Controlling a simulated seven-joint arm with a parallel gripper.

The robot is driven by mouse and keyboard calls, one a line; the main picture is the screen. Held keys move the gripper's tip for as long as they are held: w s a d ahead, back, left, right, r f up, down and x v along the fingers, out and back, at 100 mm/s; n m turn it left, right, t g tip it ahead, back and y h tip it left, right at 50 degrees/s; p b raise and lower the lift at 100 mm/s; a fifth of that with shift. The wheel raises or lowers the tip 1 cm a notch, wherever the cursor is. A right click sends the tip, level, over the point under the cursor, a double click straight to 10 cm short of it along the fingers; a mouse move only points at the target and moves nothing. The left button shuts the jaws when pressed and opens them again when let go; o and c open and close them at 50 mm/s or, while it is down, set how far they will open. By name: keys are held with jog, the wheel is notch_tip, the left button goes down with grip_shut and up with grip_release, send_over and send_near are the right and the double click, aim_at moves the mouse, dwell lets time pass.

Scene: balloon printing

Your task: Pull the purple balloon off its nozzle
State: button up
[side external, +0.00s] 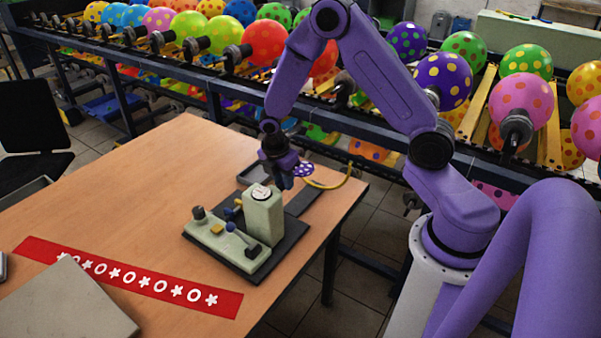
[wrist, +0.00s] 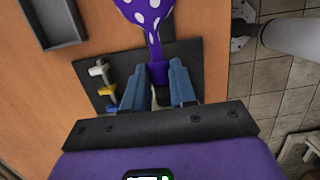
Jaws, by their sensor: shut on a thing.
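The purple balloon with white dots shows small beside my gripper in the side external view (side external: 303,170). In the wrist view the balloon (wrist: 147,18) fills the top middle, its neck narrowing toward my fingers. My gripper (side external: 286,180) is above the dark base plate, behind the pale green machine (side external: 263,218). In the wrist view my gripper's blue fingers (wrist: 159,88) stand on either side of the balloon's dark purple neck end and are shut on it. The nozzle cannot be made out clearly; the fingers and neck hide that area.
A dark tray (side external: 252,173) lies on the wooden table (side external: 150,185) behind the machine. A yellow curved tube (side external: 343,180) arcs near the table's right edge. A red banner (side external: 130,277) lies at the front left. Racks of dotted balloons (side external: 265,42) stand beyond the table.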

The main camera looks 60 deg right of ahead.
jog(key=shift+d, duration=0.25)
jog(key=shift+d, duration=0.3)
notch_tip(320, 180, up, 17)
dwell(1.4)
